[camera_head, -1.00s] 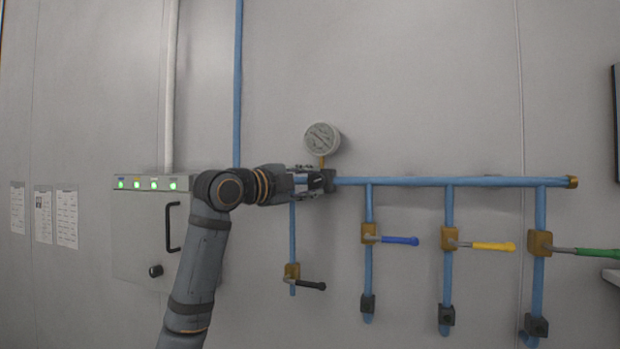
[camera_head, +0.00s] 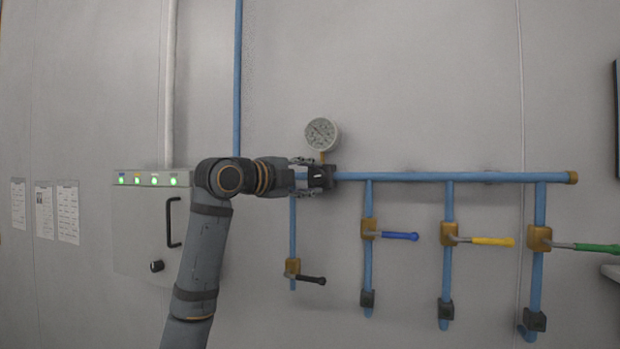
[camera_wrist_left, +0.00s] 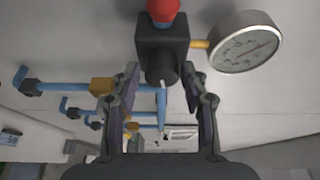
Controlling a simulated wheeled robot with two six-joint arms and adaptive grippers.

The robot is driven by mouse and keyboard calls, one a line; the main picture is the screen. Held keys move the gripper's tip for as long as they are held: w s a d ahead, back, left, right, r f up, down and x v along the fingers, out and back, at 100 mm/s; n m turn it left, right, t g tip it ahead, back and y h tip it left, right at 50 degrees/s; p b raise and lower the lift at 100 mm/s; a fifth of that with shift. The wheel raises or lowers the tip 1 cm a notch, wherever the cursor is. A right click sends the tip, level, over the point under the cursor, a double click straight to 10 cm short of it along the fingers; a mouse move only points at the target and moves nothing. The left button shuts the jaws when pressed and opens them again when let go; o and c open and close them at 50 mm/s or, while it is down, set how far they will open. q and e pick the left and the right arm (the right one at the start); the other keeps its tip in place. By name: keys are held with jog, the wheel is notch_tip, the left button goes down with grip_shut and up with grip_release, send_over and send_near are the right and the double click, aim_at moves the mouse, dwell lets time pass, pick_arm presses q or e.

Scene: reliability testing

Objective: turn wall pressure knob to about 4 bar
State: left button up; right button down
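The pressure knob (camera_wrist_left: 160,72) is a dark round cylinder with a white mark. It sticks out of a dark regulator block (camera_wrist_left: 160,40) at the left end of the blue horizontal pipe; the block also shows in the head view (camera_head: 328,171). The round white gauge (camera_head: 322,134) stands just above it and shows in the wrist view (camera_wrist_left: 245,45); its reading is too small to tell. My left gripper (camera_head: 305,177) is open at the knob. In the wrist view its fingers (camera_wrist_left: 160,85) stand either side of the knob with gaps. My right gripper is out of view.
The blue pipe (camera_head: 450,178) runs right, with branches bearing black (camera_head: 312,279), blue (camera_head: 400,236), yellow (camera_head: 493,241) and green (camera_head: 597,248) valve handles. A grey cabinet (camera_head: 140,230) with green lights is on the left.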

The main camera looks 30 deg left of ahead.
pick_arm(q)
jog(key=shift+o, duration=0.7)
jog(key=shift+r, duration=0.1)
jog(key=shift+s+a, duration=0.1)
jog(key=shift+s, duration=0.2)
jog(key=s, duration=0.6)
jog(key=shift+s+a, duration=0.35)
jog(key=shift+a, duration=0.1)
